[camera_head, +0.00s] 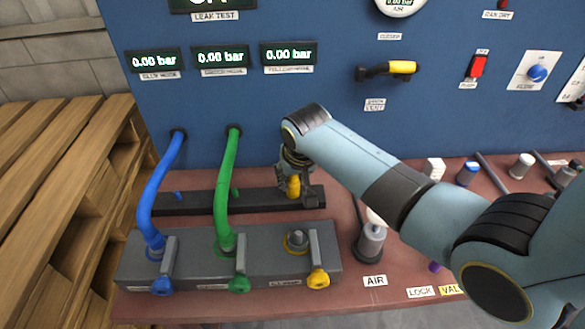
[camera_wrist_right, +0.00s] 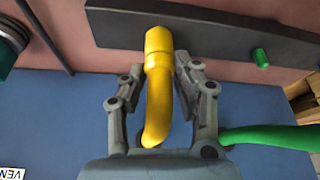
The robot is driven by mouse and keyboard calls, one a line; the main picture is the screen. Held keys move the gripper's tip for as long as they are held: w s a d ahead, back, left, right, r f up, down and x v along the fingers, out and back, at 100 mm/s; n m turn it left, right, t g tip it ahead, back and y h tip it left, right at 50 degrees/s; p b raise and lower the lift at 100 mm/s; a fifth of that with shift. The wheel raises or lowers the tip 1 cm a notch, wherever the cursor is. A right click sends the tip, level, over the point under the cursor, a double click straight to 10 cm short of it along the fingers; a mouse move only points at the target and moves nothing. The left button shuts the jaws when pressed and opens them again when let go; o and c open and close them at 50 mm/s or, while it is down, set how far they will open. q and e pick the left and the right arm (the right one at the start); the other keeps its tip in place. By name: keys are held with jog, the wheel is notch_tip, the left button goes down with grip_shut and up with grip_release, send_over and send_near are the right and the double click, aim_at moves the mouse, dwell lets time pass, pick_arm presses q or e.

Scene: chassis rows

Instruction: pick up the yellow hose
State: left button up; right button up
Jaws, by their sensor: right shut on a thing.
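The yellow hose (camera_head: 293,187) shows only as a short piece in the head view, at the right end of the dark bar (camera_head: 185,204). In the right wrist view the yellow hose (camera_wrist_right: 157,95) is a curved tube with a thicker collar at its upper end, which overlaps the dark bar's edge (camera_wrist_right: 110,28). My right gripper (camera_head: 297,185) is shut on the hose, with one finger on each side of it in the wrist view (camera_wrist_right: 158,75). My forearm hides part of the hose in the head view. My left gripper is not in view.
A grey block (camera_head: 200,272) in front has three ports with blue, green and yellow valve handles. A blue hose (camera_head: 155,190) and a green hose (camera_head: 224,185) run from the blue panel (camera_head: 225,110) to it. The yellow-handled port (camera_head: 297,240) has no hose. A grey fitting (camera_head: 370,245) stands to the right.

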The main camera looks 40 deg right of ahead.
grip_shut()
jog(key=shift+r, duration=0.1)
jog(key=shift+r, duration=0.25)
notch_tip(320, 180, up, 4)
jog(key=shift+d+f, duration=0.1)
jog(key=shift+f, duration=0.05)
jog(key=s+d+r, duration=0.6)
jog(key=s, duration=0.3)
jog(key=shift+s+d+r, duration=0.2)
jog(key=shift+s+r, duration=0.15)
